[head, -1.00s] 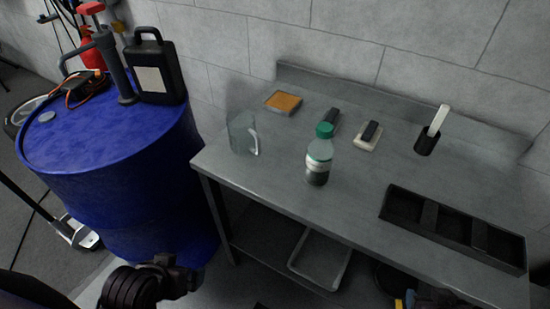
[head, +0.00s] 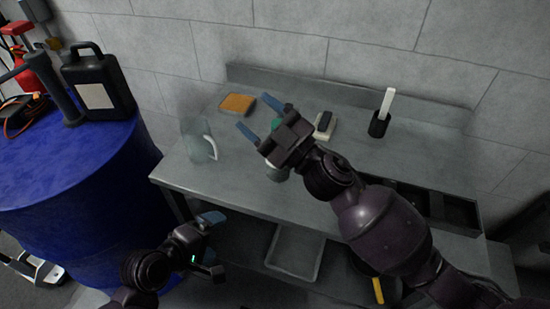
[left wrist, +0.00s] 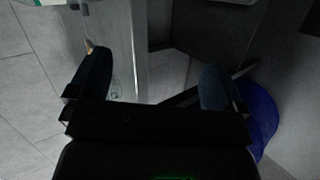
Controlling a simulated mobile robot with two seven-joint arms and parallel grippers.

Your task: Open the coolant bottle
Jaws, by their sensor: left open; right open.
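The coolant bottle (head: 279,175), clear with a green cap, stands on the metal bench in the head view. My right gripper covers most of it; only a bit of green and part of the lower body show. My right gripper (head: 255,119) is open, its blue-tipped fingers pointing to the upper left over the bench. I cannot tell whether it touches the bottle. My left gripper (head: 214,245) is open and empty, low in front of the bench's left end. Its two fingers also show apart in the left wrist view (left wrist: 155,85), with nothing between them.
A glass mug (head: 198,142), an orange pad (head: 237,103), a black holder with a white stick (head: 379,124) and a dark compartment tray (head: 455,211) are on the bench (head: 178,172). A blue drum (head: 70,170) stands left. A lower shelf holds a tray (head: 294,252).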

